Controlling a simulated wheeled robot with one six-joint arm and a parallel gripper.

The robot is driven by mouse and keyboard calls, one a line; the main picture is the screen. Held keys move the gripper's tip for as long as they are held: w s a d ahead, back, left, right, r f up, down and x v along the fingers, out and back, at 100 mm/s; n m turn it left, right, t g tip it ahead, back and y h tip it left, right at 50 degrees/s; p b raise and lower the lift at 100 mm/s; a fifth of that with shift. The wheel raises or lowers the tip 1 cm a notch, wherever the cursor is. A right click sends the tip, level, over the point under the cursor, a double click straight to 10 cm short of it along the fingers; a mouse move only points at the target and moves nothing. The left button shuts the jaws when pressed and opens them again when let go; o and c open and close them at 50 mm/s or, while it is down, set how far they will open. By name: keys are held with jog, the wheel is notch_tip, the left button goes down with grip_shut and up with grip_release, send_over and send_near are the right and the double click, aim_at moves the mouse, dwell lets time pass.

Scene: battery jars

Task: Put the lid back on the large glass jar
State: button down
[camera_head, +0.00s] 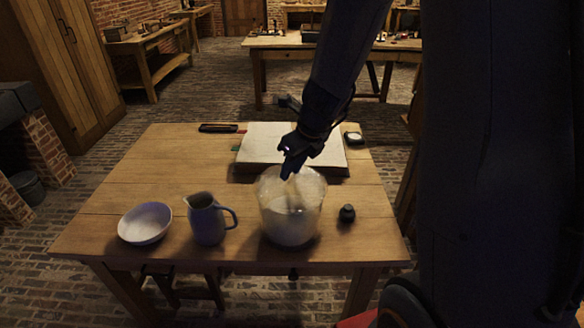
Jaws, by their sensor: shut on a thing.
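The large glass jar (290,222) stands near the front of the wooden table, right of centre. It is clear, with whitish contents in its lower part. My gripper (290,171) points down at the jar's mouth, from the back. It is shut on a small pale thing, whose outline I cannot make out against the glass. I cannot tell whether this is the lid, or whether it touches the rim. A pale upright streak shows in the jar below the fingers. No separate lid is clear on the table.
A grey jug (206,222) and a white bowl (145,223) stand left of the jar. A small dark knobbed object (347,213) is close on its right. A large pale book or board (262,140) lies behind. The table's left middle (150,175) is clear.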

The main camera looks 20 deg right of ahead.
dwell(0.4)
jog(key=c, duration=0.9)
grip_release()
jog(key=shift+r+p, duration=3.5)
jog(key=shift+p, duration=0.85)
grip_shut()
jog(key=shift+f, duration=0.1)
